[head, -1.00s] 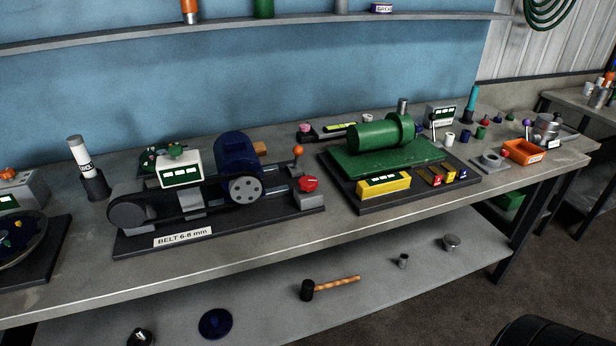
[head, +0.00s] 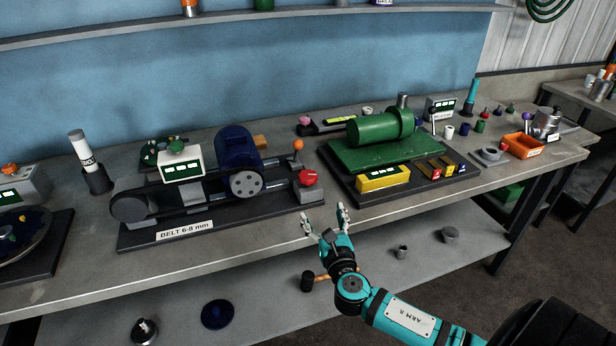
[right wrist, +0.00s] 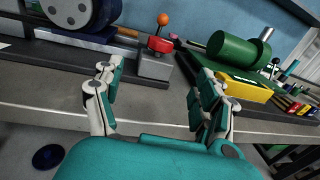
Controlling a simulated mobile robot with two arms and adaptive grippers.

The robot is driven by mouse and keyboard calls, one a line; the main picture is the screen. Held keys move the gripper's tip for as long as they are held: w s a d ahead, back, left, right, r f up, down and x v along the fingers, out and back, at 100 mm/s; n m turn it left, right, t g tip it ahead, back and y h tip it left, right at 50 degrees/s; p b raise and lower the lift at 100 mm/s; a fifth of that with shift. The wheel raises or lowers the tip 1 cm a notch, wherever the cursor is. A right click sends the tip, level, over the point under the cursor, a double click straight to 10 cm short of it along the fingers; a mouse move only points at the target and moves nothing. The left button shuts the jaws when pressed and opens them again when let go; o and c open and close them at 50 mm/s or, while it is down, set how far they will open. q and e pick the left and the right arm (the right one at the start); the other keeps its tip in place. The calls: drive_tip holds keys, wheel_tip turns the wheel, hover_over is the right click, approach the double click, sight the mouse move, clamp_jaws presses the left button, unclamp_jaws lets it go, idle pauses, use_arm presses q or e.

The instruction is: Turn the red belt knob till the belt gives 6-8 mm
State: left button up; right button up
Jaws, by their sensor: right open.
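The red belt knob (head: 308,178) sits on a grey block at the right end of the belt rig's dark base (head: 225,225). It also shows in the right wrist view (right wrist: 160,45), beyond and between the fingers. The black belt (head: 190,208) runs from a dark pulley (head: 131,207) to a pulley under the blue motor (head: 237,150). A white gauge with a green display (head: 181,165) stands behind the belt; its reading is too small to tell. My right gripper (head: 325,219) is open and empty, in front of the bench edge and apart from the knob. My left gripper is not in view.
An orange-topped lever (head: 298,146) stands just behind the knob. A green machine with a yellow display box (head: 383,178) is to the right. A label reading "BELT 6-8 mm" (head: 185,230) is on the base front. A mallet (head: 308,281) lies on the lower shelf.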

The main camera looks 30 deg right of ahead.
sight(309, 183)
drive_tip(key=x, duration=1.7)
drive_tip(key=shift+c, duration=0.4)
drive_tip(key=c, duration=1.1)
drive_tip(key=shift+a+r+m+h+p, duration=0.1)
drive_tip(key=shift+m+h+p, duration=0.3)
drive_tip(key=shift+h, duration=0.1)
drive_tip(key=shift+m+g+h, duration=0.5)
drive_tip(key=shift+h, duration=0.2)
drive_tip(key=o, duration=1.2)
